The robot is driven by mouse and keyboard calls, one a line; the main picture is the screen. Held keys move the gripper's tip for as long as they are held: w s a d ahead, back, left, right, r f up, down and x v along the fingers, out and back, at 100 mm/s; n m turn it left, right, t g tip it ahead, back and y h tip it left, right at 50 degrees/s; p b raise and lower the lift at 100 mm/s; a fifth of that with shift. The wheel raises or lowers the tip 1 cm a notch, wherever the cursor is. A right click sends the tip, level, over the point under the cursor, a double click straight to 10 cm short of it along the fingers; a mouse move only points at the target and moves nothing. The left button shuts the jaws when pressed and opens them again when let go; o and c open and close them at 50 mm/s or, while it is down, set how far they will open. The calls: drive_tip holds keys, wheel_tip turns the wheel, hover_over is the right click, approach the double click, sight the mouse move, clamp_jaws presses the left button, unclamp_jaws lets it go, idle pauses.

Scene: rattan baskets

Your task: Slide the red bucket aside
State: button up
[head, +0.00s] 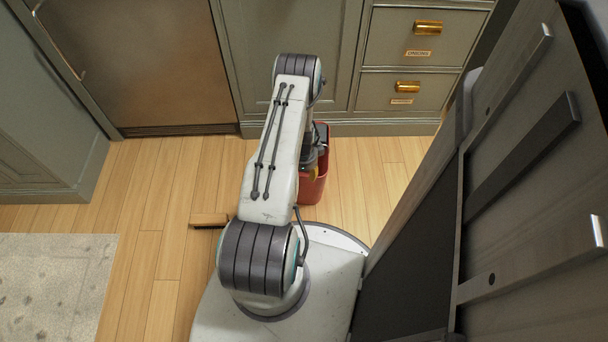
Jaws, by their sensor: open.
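The red bucket (315,188) stands on the wooden floor in front of the cabinets, just right of my arm. My arm covers its left side, so only its right part and some of its rim show. My gripper (313,168) is open and reaches down at the bucket's upper part. It is mostly hidden behind my arm link and dark against the bucket. I cannot tell whether it touches the bucket or whether a finger is inside the rim.
Green-grey cabinets with drawers (412,88) stand behind the bucket. A wooden block or brush (208,219) lies on the floor left of my base. A pale rug (55,285) is at lower left. Bare floor (365,175) lies right of the bucket, before a dark appliance (530,180).

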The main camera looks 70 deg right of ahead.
idle(0.3)
wheel_tip(320, 180, down, 7)
drive_tip(key=b, duration=0.4)
drive_tip(key=shift+d+f, duration=0.2)
idle(0.4)
clamp_jaws()
idle(0.5)
